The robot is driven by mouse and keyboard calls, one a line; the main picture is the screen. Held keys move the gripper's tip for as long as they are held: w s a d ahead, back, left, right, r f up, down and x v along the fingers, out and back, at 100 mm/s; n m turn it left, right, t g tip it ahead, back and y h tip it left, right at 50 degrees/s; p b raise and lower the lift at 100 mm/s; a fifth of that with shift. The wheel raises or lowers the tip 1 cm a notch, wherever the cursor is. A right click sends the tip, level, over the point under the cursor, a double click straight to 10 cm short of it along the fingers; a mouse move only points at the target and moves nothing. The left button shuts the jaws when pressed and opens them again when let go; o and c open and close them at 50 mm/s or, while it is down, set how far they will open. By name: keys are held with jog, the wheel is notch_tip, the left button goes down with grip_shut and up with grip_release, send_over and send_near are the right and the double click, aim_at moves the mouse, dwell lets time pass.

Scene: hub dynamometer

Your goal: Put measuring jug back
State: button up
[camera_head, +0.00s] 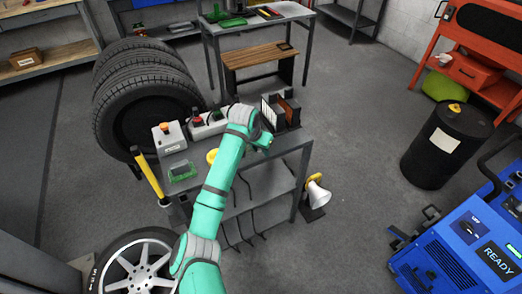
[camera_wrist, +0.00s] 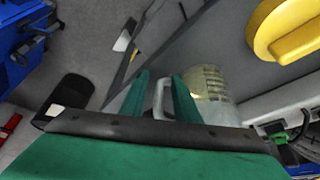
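The measuring jug (camera_wrist: 212,88) is a clear, see-through vessel with yellowish markings, seen in the wrist view just right of my fingers. Its pale handle (camera_wrist: 160,95) stands between my two green fingertips. My gripper (camera_wrist: 163,82) looks open around the handle, with a gap showing beside it; the contact itself is partly hidden. In the head view my gripper (camera_head: 266,141) is over the grey workbench (camera_head: 292,142), near its right part. I cannot make out the jug in the head view, where my arm and gripper cover that area.
A yellow round object (camera_wrist: 290,28) is close by in the wrist view. Stacked tires (camera_head: 145,95) stand left.

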jog(key=v, duration=1.1)
jog(key=shift+r, duration=0.35)
jog(key=shift+s, duration=0.1)
